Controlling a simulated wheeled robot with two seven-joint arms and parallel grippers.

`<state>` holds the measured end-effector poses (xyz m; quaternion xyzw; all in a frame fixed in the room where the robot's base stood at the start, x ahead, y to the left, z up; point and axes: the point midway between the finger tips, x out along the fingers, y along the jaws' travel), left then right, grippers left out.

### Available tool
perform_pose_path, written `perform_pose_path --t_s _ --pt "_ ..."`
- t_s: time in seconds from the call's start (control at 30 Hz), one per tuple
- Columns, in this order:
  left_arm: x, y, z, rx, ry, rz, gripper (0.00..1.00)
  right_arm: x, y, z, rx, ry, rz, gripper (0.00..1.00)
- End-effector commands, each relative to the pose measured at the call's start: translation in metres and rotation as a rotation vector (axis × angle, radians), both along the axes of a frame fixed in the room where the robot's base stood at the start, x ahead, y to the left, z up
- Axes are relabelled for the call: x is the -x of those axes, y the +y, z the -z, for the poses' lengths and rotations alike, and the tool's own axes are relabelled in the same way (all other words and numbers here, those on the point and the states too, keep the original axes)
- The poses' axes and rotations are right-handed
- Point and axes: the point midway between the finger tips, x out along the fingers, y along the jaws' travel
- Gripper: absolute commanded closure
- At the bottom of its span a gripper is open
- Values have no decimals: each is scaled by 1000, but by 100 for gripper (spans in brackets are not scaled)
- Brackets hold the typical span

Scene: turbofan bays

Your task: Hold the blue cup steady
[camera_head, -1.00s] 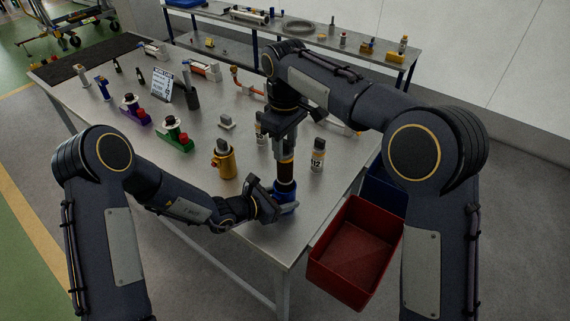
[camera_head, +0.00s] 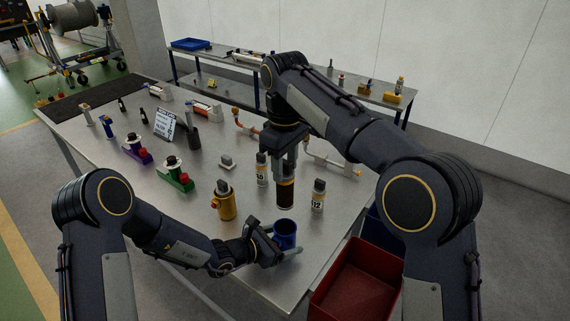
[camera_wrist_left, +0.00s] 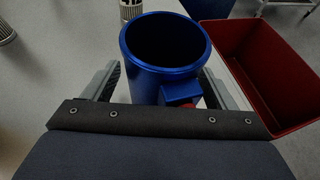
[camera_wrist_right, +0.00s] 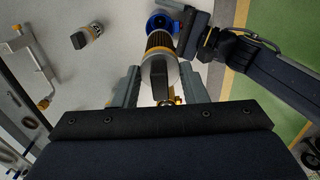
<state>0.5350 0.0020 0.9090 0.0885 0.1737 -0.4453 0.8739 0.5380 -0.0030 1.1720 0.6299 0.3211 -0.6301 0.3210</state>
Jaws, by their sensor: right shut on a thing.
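The blue cup (camera_head: 286,232) stands upright near the front right edge of the table. My left gripper (camera_head: 274,248) is around it. In the left wrist view, the cup (camera_wrist_left: 160,60) sits between the two spread fingers, with a slim gap at the left finger; a small blue block projects from its side. The cup looks empty. My right gripper (camera_head: 286,160) is shut on a dark cylinder (camera_head: 285,190) with a gold band, held upright above and behind the cup. In the right wrist view, the cylinder (camera_wrist_right: 160,62) is between the fingers and the cup (camera_wrist_right: 160,24) is beyond it.
A yellow canister (camera_head: 226,202) stands left of the cup. Small labelled bottles (camera_head: 318,196) (camera_head: 262,170) stand on both sides of the dark cylinder. A red bin (camera_head: 355,285) is off the table's right side. Green (camera_head: 175,178) and purple (camera_head: 137,153) holders stand farther left.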

Motion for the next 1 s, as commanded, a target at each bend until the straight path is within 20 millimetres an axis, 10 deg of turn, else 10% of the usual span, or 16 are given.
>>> perform_pose_path --t_s 1.0 --pt "65 89 -46 0 0 0 21 0 0 0 -1 -1 0 85"
